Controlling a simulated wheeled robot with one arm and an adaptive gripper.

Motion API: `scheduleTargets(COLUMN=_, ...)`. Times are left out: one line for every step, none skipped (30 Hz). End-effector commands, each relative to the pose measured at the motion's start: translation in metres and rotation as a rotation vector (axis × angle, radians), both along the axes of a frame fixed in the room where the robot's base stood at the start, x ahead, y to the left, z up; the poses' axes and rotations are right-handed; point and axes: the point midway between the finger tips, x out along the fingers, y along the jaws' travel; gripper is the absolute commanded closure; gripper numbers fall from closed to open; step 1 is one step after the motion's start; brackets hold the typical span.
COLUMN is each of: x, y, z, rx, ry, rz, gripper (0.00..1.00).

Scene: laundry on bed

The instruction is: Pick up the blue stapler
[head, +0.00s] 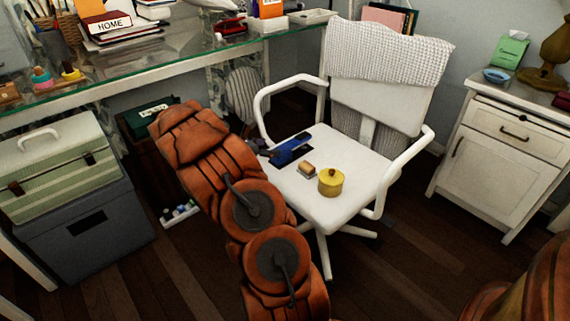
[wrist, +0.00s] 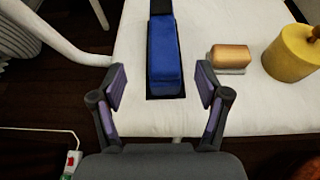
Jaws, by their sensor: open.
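The blue stapler (head: 290,149) lies on the seat of the white chair (head: 335,205). In the wrist view the blue stapler (wrist: 164,52) shows its blue top and dark base, pointing lengthwise toward my gripper. My gripper (wrist: 162,84) is open, with one fingertip on each side of the stapler's near end in the picture. Nothing is held. I cannot tell the height of the fingertips above the seat. In the head view my gripper (head: 262,150) shows only as a small dark part beside the stapler, mostly hidden by my arm.
A small tan-topped block (wrist: 229,58) and a yellow lidded pot (wrist: 293,54) stand right of the stapler on the seat. The chair's armrests (head: 405,165) rise at both sides. A glass desk (head: 170,62) stands behind left, a white cabinet (head: 500,155) at right.

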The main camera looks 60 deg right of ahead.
Motion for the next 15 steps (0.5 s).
scheduleTargets(x=0.001, y=-0.002, z=-0.006, rx=0.0, ry=0.007, rz=0.007, gripper=0.25)
scheduleTargets(x=0.002, y=-0.004, z=-0.007, rx=-0.001, ry=0.01, rz=0.011, gripper=0.25)
scheduleTargets(x=0.002, y=-0.006, z=-0.008, rx=0.0, ry=0.012, rz=0.013, gripper=0.25)
scheduleTargets(x=0.001, y=-0.008, z=-0.009, rx=-0.001, ry=0.014, rz=0.013, gripper=0.25)
scheduleTargets(x=0.001, y=-0.01, z=-0.011, rx=0.0, ry=0.014, rz=0.013, gripper=0.25)
scheduleTargets(x=0.0, y=-0.013, z=-0.012, rx=-0.001, ry=0.014, rz=0.013, gripper=0.25)
scheduleTargets(x=-0.001, y=-0.016, z=-0.013, rx=-0.001, ry=0.014, rz=0.013, gripper=0.25)
scheduleTargets(x=-0.001, y=-0.019, z=-0.014, rx=-0.001, ry=0.014, rz=0.013, gripper=0.25)
scheduleTargets(x=-0.002, y=-0.022, z=-0.015, rx=-0.001, ry=0.014, rz=0.013, gripper=0.25)
scheduleTargets(x=-0.003, y=-0.025, z=-0.016, rx=-0.001, ry=0.013, rz=0.013, gripper=0.25)
scheduleTargets(x=-0.004, y=-0.026, z=-0.017, rx=-0.001, ry=0.013, rz=0.012, gripper=0.25)
scheduleTargets(x=-0.004, y=-0.028, z=-0.017, rx=-0.001, ry=0.013, rz=0.012, gripper=0.25)
scheduleTargets(x=-0.005, y=-0.029, z=-0.018, rx=-0.001, ry=0.013, rz=0.012, gripper=0.25)
scheduleTargets(x=-0.006, y=-0.031, z=-0.018, rx=-0.001, ry=0.013, rz=0.013, gripper=0.25)
scheduleTargets(x=-0.007, y=-0.033, z=-0.019, rx=-0.001, ry=0.013, rz=0.013, gripper=0.25)
